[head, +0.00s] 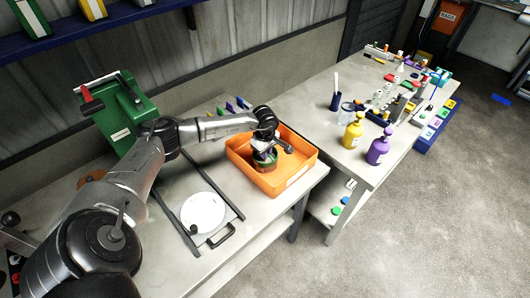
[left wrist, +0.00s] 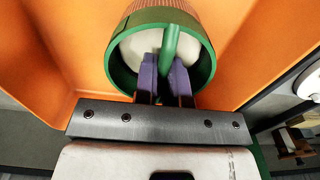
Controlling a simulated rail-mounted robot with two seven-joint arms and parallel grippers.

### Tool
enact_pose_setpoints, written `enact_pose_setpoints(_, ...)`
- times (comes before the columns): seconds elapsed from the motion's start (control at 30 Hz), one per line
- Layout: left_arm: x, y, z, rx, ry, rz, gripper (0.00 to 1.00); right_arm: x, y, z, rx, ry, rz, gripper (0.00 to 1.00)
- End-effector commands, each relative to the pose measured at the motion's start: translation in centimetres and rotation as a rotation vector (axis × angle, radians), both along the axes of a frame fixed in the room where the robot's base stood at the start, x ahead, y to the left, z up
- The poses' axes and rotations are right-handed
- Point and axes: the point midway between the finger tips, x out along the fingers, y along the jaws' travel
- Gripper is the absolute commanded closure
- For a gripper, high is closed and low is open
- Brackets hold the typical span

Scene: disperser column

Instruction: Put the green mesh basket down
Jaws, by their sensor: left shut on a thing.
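The green mesh basket (head: 265,166) is inside the orange tray (head: 289,188) in the head view, mostly hidden under my left gripper (head: 264,148). In the left wrist view its green rim (left wrist: 201,81) shows around a pale inside, with a green handle bar (left wrist: 171,42) across the opening. My left gripper (left wrist: 165,80) is shut on this handle with its purple fingers. I cannot tell whether the basket's bottom touches the tray floor. My right gripper is not in view.
A white round plate (head: 203,213) on a dark frame lies left of the tray. A green box-shaped machine (head: 125,122) stands behind. Yellow (head: 352,131) and purple (head: 378,150) bottles stand on the right bench.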

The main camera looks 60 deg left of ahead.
Motion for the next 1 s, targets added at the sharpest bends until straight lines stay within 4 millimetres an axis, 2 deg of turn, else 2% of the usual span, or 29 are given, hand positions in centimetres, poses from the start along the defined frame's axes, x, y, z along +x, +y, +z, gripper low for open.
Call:
enact_pose_setpoints(0.03,0.0,0.0,-0.3,0.0,0.0,0.0,1.0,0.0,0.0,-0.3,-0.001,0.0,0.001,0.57)
enact_pose_setpoints(0.07,0.0,0.0,-0.2,0.0,0.0,0.0,0.88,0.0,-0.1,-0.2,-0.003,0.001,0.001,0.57)
enact_pose_setpoints(0.3,0.0,0.0,-0.2,0.0,0.001,0.0,0.65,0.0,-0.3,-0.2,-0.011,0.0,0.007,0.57)
enact_pose_setpoints(0.53,0.0,0.0,-0.1,0.0,0.001,0.0,0.64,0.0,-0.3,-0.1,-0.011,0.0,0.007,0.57)
enact_pose_setpoints(0.67,0.0,0.0,0.6,0.0,-0.001,0.0,0.64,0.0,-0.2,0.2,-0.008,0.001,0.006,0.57)
enact_pose_setpoints(0.77,0.0,0.1,1.9,0.002,-0.001,0.001,0.64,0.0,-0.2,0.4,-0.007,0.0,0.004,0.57)
enact_pose_setpoints(1.0,0.0,0.1,6.5,0.001,-0.002,0.0,0.64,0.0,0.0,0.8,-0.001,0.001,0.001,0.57)
